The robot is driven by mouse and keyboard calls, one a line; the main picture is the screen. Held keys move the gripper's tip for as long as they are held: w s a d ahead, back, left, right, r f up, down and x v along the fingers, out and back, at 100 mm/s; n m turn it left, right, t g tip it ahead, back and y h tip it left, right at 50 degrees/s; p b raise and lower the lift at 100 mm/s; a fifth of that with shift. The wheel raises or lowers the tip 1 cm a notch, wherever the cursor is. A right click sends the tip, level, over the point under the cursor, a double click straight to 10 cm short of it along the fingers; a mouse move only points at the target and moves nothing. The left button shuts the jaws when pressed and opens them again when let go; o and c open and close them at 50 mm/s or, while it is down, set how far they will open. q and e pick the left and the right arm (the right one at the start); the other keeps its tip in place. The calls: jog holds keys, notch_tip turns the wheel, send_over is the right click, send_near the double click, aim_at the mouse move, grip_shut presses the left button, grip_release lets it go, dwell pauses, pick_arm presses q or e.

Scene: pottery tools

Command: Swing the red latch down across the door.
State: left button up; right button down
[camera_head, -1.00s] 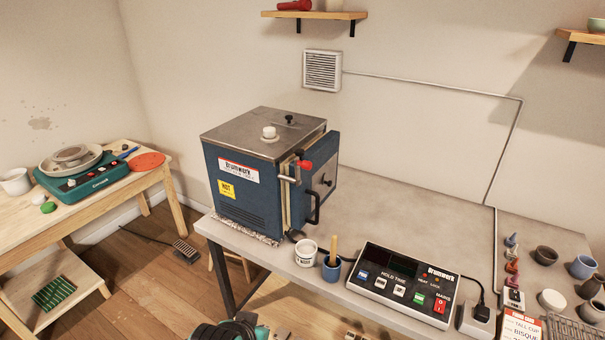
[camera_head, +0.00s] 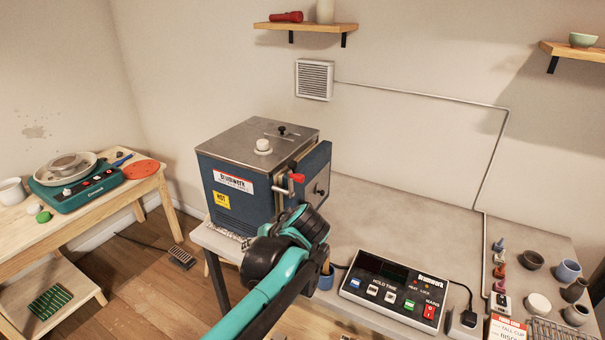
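The blue kiln (camera_head: 240,190) with a grey metal top stands at the left end of the grey table. Its door (camera_head: 321,180) is on the right side and looks shut or nearly shut against the body. The fingers of my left gripper are hidden behind the wrist. My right gripper is out of view.
A control box (camera_head: 393,288) with buttons sits at the table's front edge. A blue cup (camera_head: 326,280) stands left of it, partly behind my arm. Pots and small bottles crowd the table's right end.

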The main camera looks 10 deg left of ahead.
pick_arm(q)
jog(key=w+d+r+n+y+p, duration=0.1)
jog(key=w+d+r+n+y, duration=0.15)
jog(key=w, duration=0.25)
jog(key=w+d+r+n+y+p, duration=0.1)
jog(key=w+d+r+y, duration=0.15)
jog(key=w, duration=0.35)
jog(key=n+t+y+p, duration=0.1)
jog(key=n+y+p, duration=0.1)
jog(key=n+y, duration=0.35)
send_near(303, 180)
jog(key=x, duration=1)
jog(key=shift+w+a, duration=0.15)
jog(key=shift+a, duration=0.05)
grip_shut()
